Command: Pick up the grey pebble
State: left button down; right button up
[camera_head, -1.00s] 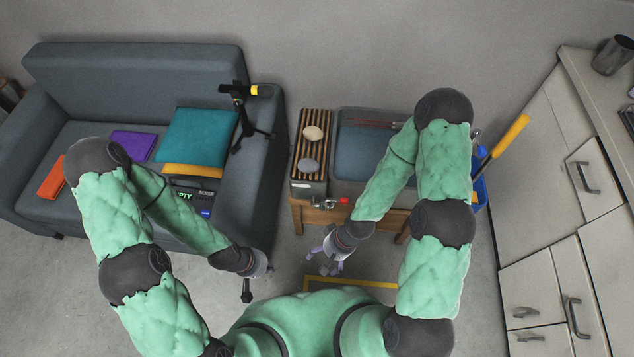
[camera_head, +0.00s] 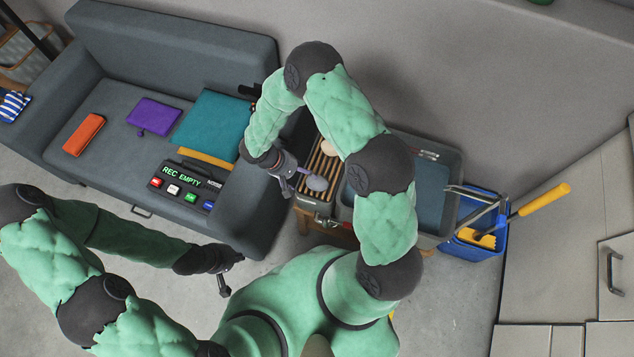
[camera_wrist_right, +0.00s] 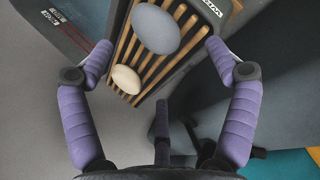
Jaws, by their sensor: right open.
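The grey pebble (camera_head: 317,183) lies on the slatted wooden top of a narrow grey box (camera_head: 318,201), near its front end. In the right wrist view the grey pebble (camera_wrist_right: 156,28) is a smooth oval at the top. My right gripper (camera_head: 296,180) is just left of the pebble in the head view. In the right wrist view the purple fingers of my right gripper (camera_wrist_right: 160,60) are spread wide, with nothing held between them. My left gripper (camera_head: 226,275) hangs low in front of the sofa; its fingers are too small to judge.
The grey sofa (camera_head: 262,215) stands to the left. A blue bucket (camera_head: 470,247) with tools stands to the right.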

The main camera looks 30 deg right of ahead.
aim_at(315, 182)
jog(key=x, duration=0.3)
jog(key=shift+s+d+r+b+x, duration=0.1)
jog(key=shift+b+x, duration=0.3)
jog(key=shift+x, duration=0.5)
jog(key=shift+s+d+r+b+x, duration=0.15)
jog(key=shift+b+x, duration=0.25)
jog(key=shift+x, duration=0.5)
jog(key=shift+d+b+x, duration=0.1)
jog(key=shift+b+x, duration=0.3)
jog(key=shift+x, duration=0.5)
jog(key=c, duration=1.4)
jog(key=shift+r, duration=0.1)
